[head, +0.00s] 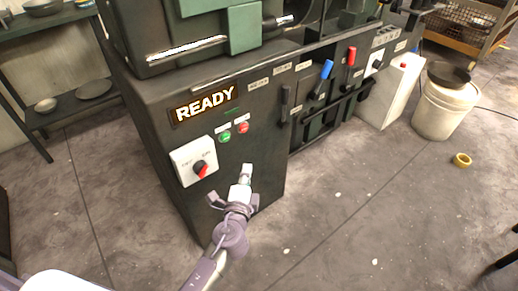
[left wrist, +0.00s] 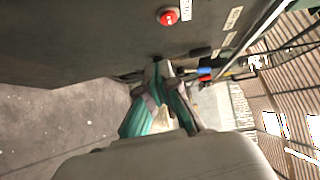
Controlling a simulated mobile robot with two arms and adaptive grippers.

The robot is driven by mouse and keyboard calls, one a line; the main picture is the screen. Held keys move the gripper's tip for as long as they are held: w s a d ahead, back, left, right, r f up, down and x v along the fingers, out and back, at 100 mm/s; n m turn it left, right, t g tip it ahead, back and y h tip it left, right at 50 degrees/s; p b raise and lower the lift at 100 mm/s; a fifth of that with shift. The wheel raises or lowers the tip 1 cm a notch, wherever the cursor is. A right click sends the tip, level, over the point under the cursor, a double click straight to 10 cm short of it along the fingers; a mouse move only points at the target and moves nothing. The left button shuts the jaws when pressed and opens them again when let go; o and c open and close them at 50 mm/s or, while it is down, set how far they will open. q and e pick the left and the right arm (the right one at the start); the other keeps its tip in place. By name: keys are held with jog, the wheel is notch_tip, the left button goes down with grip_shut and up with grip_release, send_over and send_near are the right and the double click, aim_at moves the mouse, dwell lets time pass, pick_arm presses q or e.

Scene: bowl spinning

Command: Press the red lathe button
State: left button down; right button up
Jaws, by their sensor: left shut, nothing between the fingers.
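The dark lathe (head: 262,160) fills the middle of the head view. Its red button (head: 243,128) sits on the front panel, right of a green button (head: 225,136) and below the lit READY sign (head: 205,104). My right gripper is not in view.
A white switch box with a red-marked knob (head: 201,169) is left of the buttons. Blue (head: 326,70) and red (head: 351,56) levers stick out further right. A white bucket (head: 443,108) holds a dark bowl (head: 449,74). A yellow ring (head: 461,160) lies on the otherwise mostly clear floor.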

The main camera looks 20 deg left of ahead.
pick_arm(q)
jog(key=shift+d+r+t, duration=0.25)
jog(key=shift+r+t, duration=0.05)
jog(key=shift+r, duration=0.6)
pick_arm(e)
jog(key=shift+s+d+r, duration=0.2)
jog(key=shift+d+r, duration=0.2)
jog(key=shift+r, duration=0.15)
pick_arm(q)
jog(key=shift+w, duration=0.1)
send_near(247, 128)
jog(key=w+d, duration=0.3)
jog(key=w, duration=0.1)
jog(key=w+a, duration=0.2)
jog(key=a, duration=0.1)
jog(key=shift+w+a+f+b, duration=0.1)
jog(key=shift+a+b, duration=0.2)
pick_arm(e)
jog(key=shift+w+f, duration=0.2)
